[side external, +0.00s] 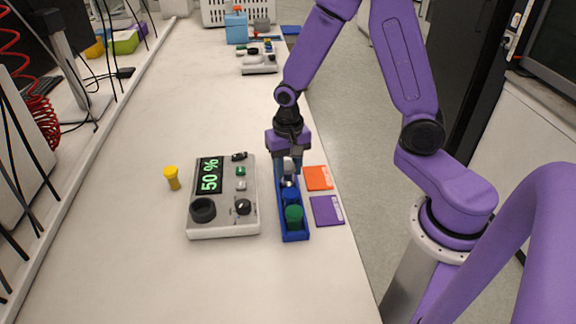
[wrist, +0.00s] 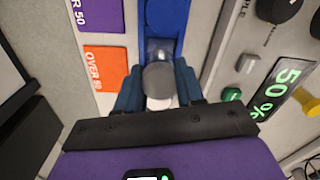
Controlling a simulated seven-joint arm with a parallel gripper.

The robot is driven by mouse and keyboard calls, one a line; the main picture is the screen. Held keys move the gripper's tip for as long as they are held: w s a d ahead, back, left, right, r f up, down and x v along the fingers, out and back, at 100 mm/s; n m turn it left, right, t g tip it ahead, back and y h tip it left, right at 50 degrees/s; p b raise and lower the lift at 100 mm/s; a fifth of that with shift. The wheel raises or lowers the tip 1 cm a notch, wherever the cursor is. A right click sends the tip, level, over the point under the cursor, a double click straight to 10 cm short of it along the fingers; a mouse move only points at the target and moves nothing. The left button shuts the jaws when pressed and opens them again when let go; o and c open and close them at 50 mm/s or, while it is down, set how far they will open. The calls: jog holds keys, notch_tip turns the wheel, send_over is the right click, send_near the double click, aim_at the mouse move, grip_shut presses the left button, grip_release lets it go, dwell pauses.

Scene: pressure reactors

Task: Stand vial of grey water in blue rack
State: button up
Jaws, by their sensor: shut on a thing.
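The grey-capped vial (side external: 288,166) is upright between the fingers of my gripper (side external: 287,160), at the far end of the blue rack (side external: 296,236). In the wrist view the grey cap (wrist: 159,79) sits between both blue fingers (wrist: 158,88), over the rack's line (wrist: 179,42). My gripper is shut on this vial. The fingers hide its lower part, so I cannot tell if its base touches the rack floor. A blue-capped vial (side external: 291,195) and a green-capped vial (side external: 294,214) stand in the rack's nearer part.
A grey control box (side external: 225,229) reading 50 % stands just left of the rack. Orange (side external: 318,178) and purple (side external: 327,210) cards lie right of the rack by the bench edge. The near bench is clear.

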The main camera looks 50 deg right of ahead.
aim_at(288, 177)
jog(key=shift+f, duration=0.1)
dwell(0.3)
jog(key=shift+f, duration=1.35)
jog(key=shift+f, duration=0.3)
jog(key=o, duration=1.7)
jog(key=shift+c, duration=0.2)
jog(key=shift+r, duration=3.5)
